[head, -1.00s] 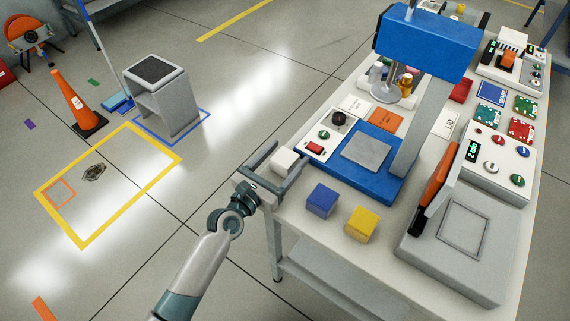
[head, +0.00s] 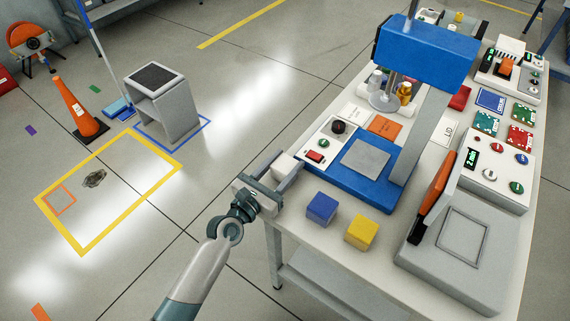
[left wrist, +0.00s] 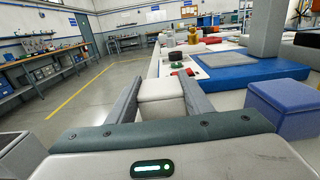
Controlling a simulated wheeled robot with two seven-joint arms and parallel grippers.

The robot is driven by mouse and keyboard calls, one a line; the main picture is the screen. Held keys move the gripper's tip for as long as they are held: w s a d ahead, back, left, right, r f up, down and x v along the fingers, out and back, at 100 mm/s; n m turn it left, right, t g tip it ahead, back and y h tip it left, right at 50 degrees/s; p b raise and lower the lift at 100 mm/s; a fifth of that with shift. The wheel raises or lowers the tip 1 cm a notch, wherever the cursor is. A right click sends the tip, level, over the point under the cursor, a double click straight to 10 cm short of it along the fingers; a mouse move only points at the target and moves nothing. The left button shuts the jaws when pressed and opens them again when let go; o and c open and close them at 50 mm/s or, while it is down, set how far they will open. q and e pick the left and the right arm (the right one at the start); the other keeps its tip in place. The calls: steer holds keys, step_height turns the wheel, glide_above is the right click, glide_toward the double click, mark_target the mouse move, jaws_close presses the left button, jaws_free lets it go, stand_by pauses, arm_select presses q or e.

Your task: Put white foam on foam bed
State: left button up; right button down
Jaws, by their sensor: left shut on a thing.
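The white foam (head: 285,164) is a small white block at the left edge of the workbench. My left gripper (head: 284,168) is shut on it, one finger on each side. In the left wrist view the white foam (left wrist: 161,88) sits between the two grey fingers (left wrist: 162,97). I cannot tell whether it still touches the bench top. A grey square pad (head: 366,158), which looks like the foam bed, lies on the blue base of the press, to the right of the gripper. My right gripper is not in view.
A blue cube (head: 321,208) and a yellow cube (head: 361,232) stand on the bench near the gripper. A control box (head: 328,145) with a red switch stands between the foam and the pad. The blue press head (head: 427,44) and its column rise behind the pad.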

mark_target(285, 163)
arm_select(q)
step_height(285, 163, up, 4)
steer(key=p, duration=0.3)
steer(key=shift+r+p, duration=0.1)
steer(key=shift+p, duration=0.25)
steer(key=s+d+r+p, duration=0.2)
steer(key=d+r+p, duration=0.4)
steer(key=d, duration=0.5)
steer(key=shift+s+d+p, duration=0.2)
steer(key=shift+s+p, duration=0.2)
steer(key=shift+p, duration=0.7)
steer(key=shift+r, duration=0.1)
